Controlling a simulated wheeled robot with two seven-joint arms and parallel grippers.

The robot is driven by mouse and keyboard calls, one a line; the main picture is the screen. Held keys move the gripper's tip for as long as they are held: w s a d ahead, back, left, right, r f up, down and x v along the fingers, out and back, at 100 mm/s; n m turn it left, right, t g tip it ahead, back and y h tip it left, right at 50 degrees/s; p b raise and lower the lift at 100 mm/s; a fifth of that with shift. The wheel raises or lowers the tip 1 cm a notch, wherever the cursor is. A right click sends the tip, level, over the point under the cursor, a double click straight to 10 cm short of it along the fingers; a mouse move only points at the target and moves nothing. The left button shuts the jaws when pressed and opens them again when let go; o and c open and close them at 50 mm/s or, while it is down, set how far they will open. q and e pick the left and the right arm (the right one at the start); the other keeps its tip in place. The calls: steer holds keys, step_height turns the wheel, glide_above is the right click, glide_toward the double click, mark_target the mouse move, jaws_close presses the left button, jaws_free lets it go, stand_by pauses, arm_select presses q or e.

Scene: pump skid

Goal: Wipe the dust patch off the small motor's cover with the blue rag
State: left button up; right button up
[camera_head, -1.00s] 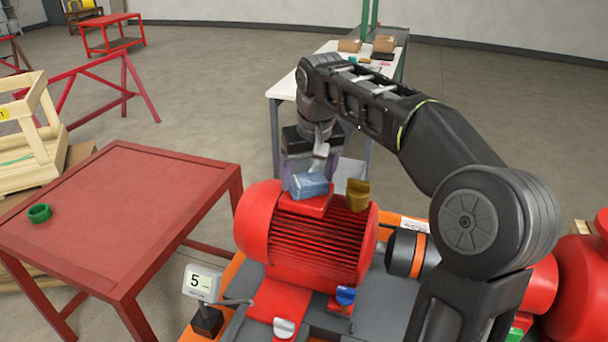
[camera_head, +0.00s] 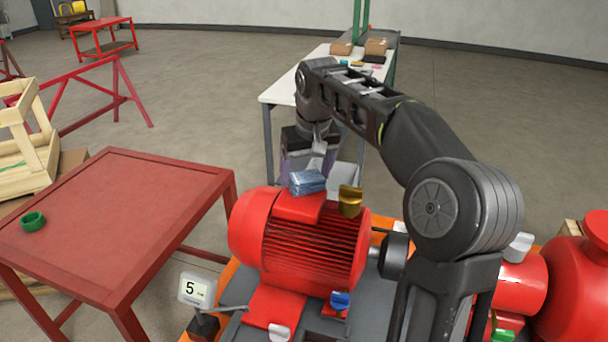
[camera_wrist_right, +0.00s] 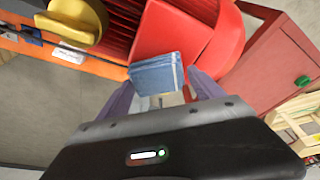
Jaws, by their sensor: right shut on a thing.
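The small red motor (camera_head: 312,246) stands on the skid, with a flat red cover (camera_head: 299,207) on its top. The blue rag (camera_head: 308,182) is a folded block at the cover's far edge. My right gripper (camera_wrist_right: 160,97) is shut on the rag, its fingers on either side of it in the right wrist view. I cannot tell whether the rag touches the cover. The cover's surface (camera_wrist_right: 172,35) shows plain red in the right wrist view, and I make out no dust patch. My left gripper is not in view.
A yellow knob-like part (camera_head: 350,200) stands right beside the cover. A white table (camera_head: 283,92) is behind.

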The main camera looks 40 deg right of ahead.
mark_target(299, 196)
stand_by(0.5)
steer(key=shift+s+a+f+b, duration=0.2)
steer(key=shift+s+a+b, duration=0.55)
steer(key=shift+a+b, duration=0.25)
steer(key=shift+s+a, duration=0.4)
steer(key=shift+a, duration=0.15)
steer(key=shift+a+f, duration=0.1)
steer(key=shift+s+a+b, duration=0.55)
steer(key=shift+a+b, duration=0.15)
steer(key=shift+a, duration=0.05)
steer(key=shift+s+a, duration=0.55)
steer(key=shift+a, duration=0.15)
